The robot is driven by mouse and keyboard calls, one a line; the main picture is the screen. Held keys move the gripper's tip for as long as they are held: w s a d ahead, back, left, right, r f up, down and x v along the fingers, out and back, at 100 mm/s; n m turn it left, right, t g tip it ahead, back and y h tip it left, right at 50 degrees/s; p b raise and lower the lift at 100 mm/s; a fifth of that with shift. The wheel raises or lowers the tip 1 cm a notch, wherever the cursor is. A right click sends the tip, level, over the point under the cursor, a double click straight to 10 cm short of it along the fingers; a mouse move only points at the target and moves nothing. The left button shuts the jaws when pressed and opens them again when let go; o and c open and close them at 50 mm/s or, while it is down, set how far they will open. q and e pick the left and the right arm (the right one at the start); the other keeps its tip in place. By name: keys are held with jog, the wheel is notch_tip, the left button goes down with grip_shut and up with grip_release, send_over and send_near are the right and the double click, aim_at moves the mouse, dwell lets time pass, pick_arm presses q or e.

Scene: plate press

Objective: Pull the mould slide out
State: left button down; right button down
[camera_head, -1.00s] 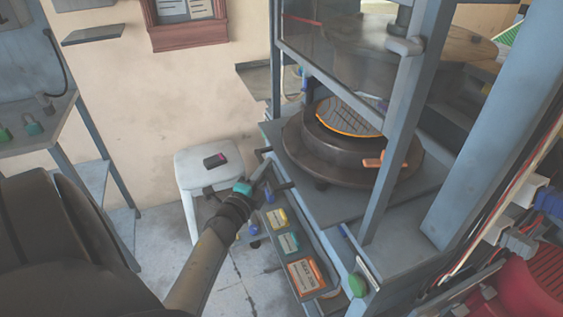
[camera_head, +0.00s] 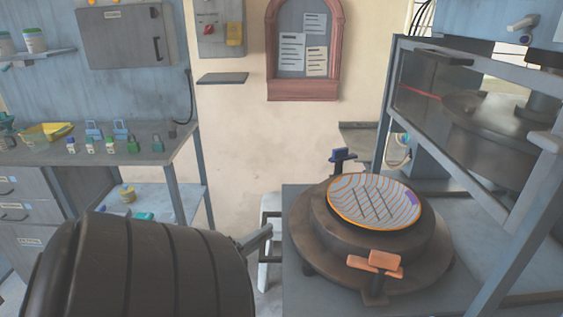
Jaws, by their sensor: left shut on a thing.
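The mould slide (camera_head: 298,212) is a grey flat plate standing out to the left of the press frame. It carries a round dark mould (camera_head: 425,255) with an orange-rimmed, striped plate (camera_head: 375,200) in it. The mould has an orange clamp (camera_head: 375,263) at its front and a dark blue one (camera_head: 343,156) at its back. My left arm comes in large from the lower left. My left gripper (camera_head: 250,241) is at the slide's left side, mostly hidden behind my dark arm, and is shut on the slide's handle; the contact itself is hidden. My right gripper is out of view.
The press frame (camera_head: 480,170) with its grey posts stands at the right. A white stool (camera_head: 270,215) is partly hidden behind the slide. A workbench (camera_head: 110,145) with padlocks and small bottles is at the left. A framed notice board (camera_head: 303,50) hangs on the wall.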

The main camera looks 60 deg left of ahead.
pick_arm(q)
jog(key=shift+s+a+r, duration=0.1)
jog(key=shift+s+a, duration=0.25)
jog(key=shift+s, duration=0.15)
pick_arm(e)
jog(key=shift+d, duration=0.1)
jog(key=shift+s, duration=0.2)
pick_arm(q)
jog(key=c, duration=1.1)
grip_release()
jog(key=shift+w, duration=0.1)
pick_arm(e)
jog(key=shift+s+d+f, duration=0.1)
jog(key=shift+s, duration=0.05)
